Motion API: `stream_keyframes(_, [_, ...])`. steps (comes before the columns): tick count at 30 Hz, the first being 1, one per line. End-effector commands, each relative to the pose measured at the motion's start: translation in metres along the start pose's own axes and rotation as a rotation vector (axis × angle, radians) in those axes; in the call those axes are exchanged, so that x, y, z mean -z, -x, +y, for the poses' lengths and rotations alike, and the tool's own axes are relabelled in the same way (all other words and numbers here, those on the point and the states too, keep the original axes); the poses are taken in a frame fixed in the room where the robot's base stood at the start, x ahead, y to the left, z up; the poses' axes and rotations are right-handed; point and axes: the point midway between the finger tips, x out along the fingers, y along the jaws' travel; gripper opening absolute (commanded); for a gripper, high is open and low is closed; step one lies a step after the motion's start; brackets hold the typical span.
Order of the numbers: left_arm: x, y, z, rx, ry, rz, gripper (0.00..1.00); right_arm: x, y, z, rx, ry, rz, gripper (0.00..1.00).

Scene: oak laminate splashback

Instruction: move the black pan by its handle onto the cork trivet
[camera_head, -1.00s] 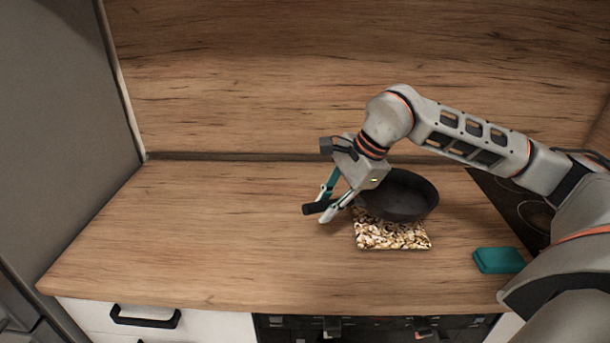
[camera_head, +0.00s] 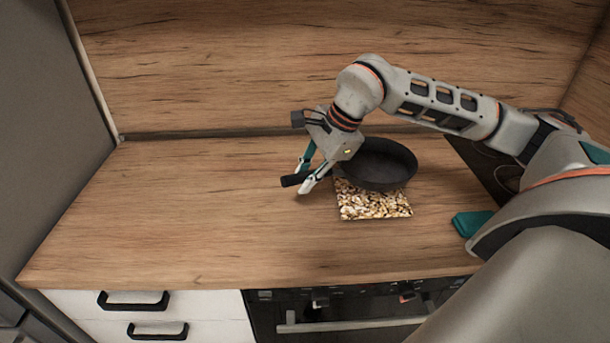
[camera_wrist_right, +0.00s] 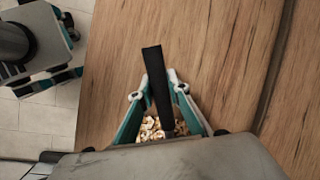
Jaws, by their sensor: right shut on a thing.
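The black pan (camera_head: 382,166) is above or just behind the cork trivet (camera_head: 375,206) in the head view and hides its back part. I cannot tell whether they touch. The trivet is a square with a mottled cream and brown top, lying flat on the counter. My right gripper (camera_head: 305,180) is shut on the pan's handle (camera_head: 289,181), whose end sticks out to the left. In the right wrist view the black handle (camera_wrist_right: 156,75) runs between the fingers (camera_wrist_right: 160,96), with a bit of trivet (camera_wrist_right: 151,130) below. My left gripper is not in view.
A teal block (camera_head: 470,222) lies on the counter at the right, partly hidden by my right arm. A dark hob (camera_head: 487,165) is at the back right. The wooden counter (camera_head: 170,215) is clear on the left. A wooden splashback (camera_head: 230,70) rises behind.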

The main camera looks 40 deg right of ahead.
Motion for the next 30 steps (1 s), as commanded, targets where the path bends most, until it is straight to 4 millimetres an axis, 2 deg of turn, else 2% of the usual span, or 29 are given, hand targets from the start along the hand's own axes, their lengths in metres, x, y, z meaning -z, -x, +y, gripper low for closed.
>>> stream_keyframes(8, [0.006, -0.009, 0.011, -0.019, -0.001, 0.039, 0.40, 0.008, -0.022, 0.007, 0.004, 0.002, 0.000, 0.00])
stream_keyframes(18, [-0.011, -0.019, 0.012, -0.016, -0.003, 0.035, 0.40, 0.015, -0.047, 0.015, 0.004, 0.002, 0.000, 0.00])
stream_keyframes(30, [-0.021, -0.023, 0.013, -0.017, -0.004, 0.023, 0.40, 0.018, -0.054, 0.017, 0.005, 0.003, 0.000, 0.00])
